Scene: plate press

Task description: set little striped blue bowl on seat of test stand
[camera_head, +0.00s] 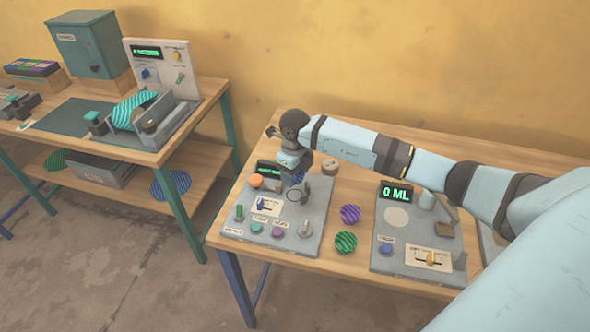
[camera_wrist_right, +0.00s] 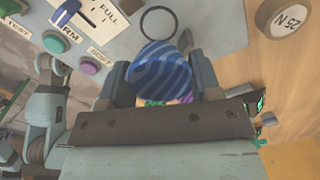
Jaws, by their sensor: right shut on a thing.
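The little striped blue bowl (camera_wrist_right: 160,72) is between the fingers of my right gripper (camera_wrist_right: 160,84), which is shut on it; its striped face shows in the wrist view. In the head view my right gripper (camera_head: 295,178) is over the back part of the test stand (camera_head: 277,247), and the bowl is mostly hidden by it. A thin dark ring (camera_wrist_right: 158,22), which looks like the seat, is on the grey panel just beyond the bowl in the wrist view. The height of the bowl above the panel is hard to tell.
Another bench (camera_head: 150,150) stands left.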

